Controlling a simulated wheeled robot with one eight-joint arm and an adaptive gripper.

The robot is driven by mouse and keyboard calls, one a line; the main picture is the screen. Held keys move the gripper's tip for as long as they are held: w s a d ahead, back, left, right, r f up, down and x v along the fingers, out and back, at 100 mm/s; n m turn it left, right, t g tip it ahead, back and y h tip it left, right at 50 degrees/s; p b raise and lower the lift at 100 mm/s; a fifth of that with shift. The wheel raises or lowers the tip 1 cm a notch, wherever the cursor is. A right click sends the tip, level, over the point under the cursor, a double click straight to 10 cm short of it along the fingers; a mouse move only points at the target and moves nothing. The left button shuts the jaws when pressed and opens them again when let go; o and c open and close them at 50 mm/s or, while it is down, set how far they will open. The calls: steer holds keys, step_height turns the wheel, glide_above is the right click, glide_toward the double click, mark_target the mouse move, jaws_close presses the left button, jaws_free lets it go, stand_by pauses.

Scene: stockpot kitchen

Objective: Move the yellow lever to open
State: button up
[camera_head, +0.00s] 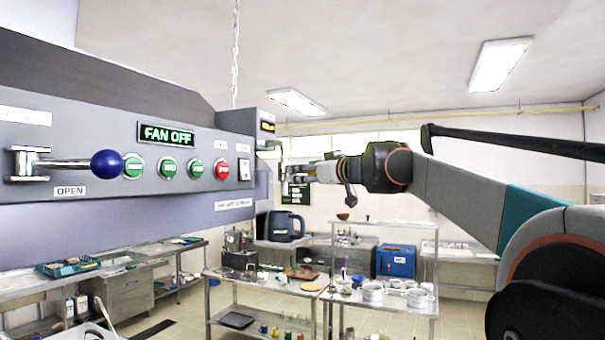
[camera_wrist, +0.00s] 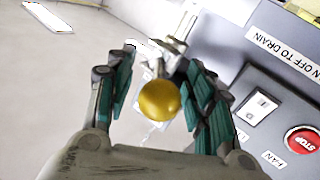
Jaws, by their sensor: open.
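The yellow lever shows in the wrist view as a round yellow knob (camera_wrist: 159,100) on a metal mount at the panel's edge. My gripper (camera_wrist: 156,68) is open, with one finger on each side of the knob. The right finger looks close to the knob; I cannot tell whether it touches. In the head view my gripper (camera_head: 292,172) is at the far right end of the grey control panel (camera_head: 100,130), by a small metal fitting. The yellow knob cannot be made out there.
A blue-knobbed lever (camera_head: 106,163) points right above an OPEN label. A FAN OFF display (camera_head: 166,134), green buttons and a red stop button (camera_head: 222,169) line the panel. A white switch (camera_wrist: 257,107) is near my fingers. Tables with kitchenware stand below.

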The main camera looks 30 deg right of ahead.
steer(key=shift+s, duration=0.15)
jaws_close()
